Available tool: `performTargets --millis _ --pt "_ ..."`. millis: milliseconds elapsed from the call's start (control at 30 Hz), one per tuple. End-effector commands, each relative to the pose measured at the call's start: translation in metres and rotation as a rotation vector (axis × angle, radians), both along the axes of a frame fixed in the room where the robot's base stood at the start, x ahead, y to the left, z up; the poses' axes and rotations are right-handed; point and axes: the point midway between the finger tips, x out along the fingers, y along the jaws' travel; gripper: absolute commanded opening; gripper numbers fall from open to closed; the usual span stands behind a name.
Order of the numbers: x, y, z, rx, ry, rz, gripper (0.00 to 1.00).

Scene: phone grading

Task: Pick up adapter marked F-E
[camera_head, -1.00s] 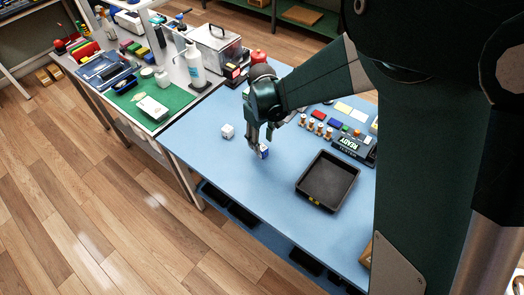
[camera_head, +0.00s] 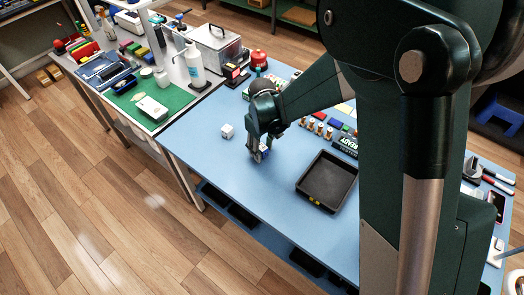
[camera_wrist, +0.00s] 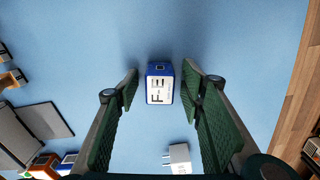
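The adapter marked F-E (camera_wrist: 160,84) is a blue block with a white label, standing on the blue table just beyond my fingertips in the wrist view. In the head view the adapter (camera_head: 264,153) is partly hidden behind my gripper (camera_head: 259,152). In the wrist view my gripper (camera_wrist: 160,82) is open, with one green-padded finger on each side of the adapter. Gaps show between the adapter and both fingers.
A white adapter with prongs (camera_wrist: 180,158) lies close by; it also shows in the head view (camera_head: 227,131). A black tray (camera_head: 325,181) stands to the right on the table (camera_head: 235,175). The table's front left is clear.

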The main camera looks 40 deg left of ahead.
Motion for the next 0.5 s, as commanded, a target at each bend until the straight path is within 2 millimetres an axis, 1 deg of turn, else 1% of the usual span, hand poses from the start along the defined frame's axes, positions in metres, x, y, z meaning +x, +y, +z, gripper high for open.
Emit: performTargets --millis 300,500 --pt "0.0 0.0 0.0001 0.0 0.0 0.0 0.39" --pt "-0.0001 0.0 0.0001 0.0 0.0 0.0 0.13"
